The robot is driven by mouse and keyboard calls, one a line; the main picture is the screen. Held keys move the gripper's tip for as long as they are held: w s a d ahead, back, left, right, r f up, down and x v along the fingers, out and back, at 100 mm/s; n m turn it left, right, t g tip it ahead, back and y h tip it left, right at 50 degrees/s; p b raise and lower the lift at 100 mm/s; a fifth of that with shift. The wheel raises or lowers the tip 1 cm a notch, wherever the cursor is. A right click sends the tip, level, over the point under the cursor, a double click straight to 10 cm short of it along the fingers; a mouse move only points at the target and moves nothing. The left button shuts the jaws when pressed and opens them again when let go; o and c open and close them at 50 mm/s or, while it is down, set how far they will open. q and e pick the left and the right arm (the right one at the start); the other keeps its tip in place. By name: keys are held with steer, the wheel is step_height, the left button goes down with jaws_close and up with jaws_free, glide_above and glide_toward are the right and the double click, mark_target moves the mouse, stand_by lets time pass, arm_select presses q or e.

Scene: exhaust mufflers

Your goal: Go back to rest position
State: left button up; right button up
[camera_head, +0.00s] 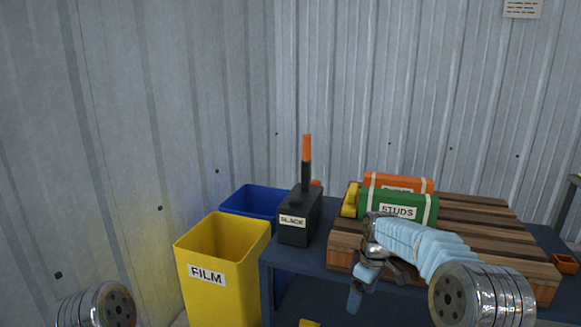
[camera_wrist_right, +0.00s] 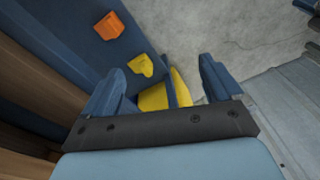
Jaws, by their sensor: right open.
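My right gripper (camera_head: 355,298) hangs in front of the blue table's front edge, below the pallet's front left corner, pointing down. In the right wrist view its two blue fingers (camera_wrist_right: 160,88) stand wide apart with nothing held between them. Farther off, behind the fingers, a yellow thing (camera_wrist_right: 180,92) and a grey floor show. My left gripper is not in view; only a round metal part of my left arm shows at the bottom left of the head view.
A wooden pallet (camera_head: 478,226) on the blue table (camera_head: 290,256) carries a green STUDS roll (camera_head: 397,207) and an orange one (camera_head: 400,181). A black can (camera_head: 299,228) stands left of it. A yellow FILM bin (camera_head: 222,293) and blue bin (camera_head: 252,202) stand at left.

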steer(key=s+a+f+m+y, duration=0.15)
steer(key=s+f, duration=0.25)
steer(key=f, duration=0.4)
steer(key=s+a+f+m, duration=0.2)
steer(key=s+f, duration=0.3)
steer(key=f, duration=0.2)
steer(key=s+a+f+m, duration=0.15)
steer(key=s+f, duration=0.25)
steer(key=f, duration=0.4)
steer(key=s+a+f+m, duration=0.1)
steer(key=s+f+m, duration=0.1)
steer(key=s, duration=0.7)
steer(key=s+a+f+m+y, duration=0.1)
steer(key=s+m, duration=0.3)
steer(key=s, duration=0.5)
steer(key=shift+s+a+f+m+t, duration=0.35)
steer(key=shift+a+f, duration=0.25)
steer(key=shift+f, duration=0.25)
steer(key=shift+y, duration=0.25)
